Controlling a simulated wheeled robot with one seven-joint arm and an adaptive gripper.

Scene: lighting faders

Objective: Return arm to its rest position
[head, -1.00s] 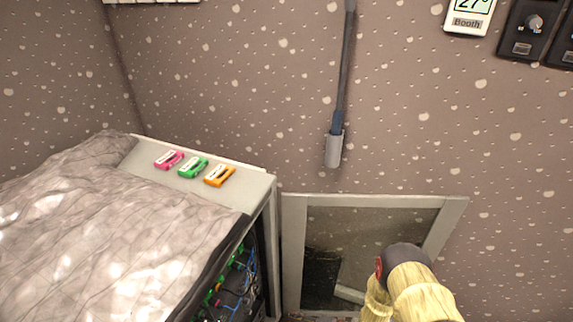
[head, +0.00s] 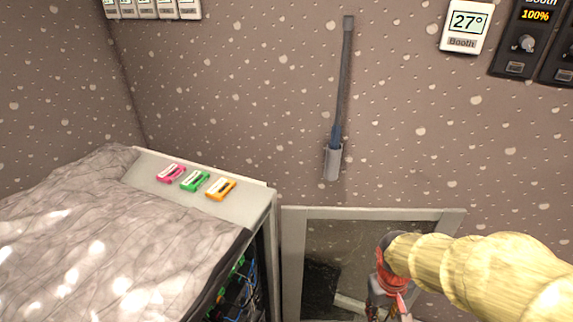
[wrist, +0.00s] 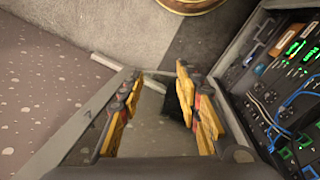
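My arm, in a pale yellow ribbed sleeve, enters the head view from the right edge. The fingertips are above the floor, between the frame bars and the open rack. In the head view the fingers are mostly cut off by the bottom edge.
A thermostat (head: 466,27) and dimmer (head: 524,42) are on the wall.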

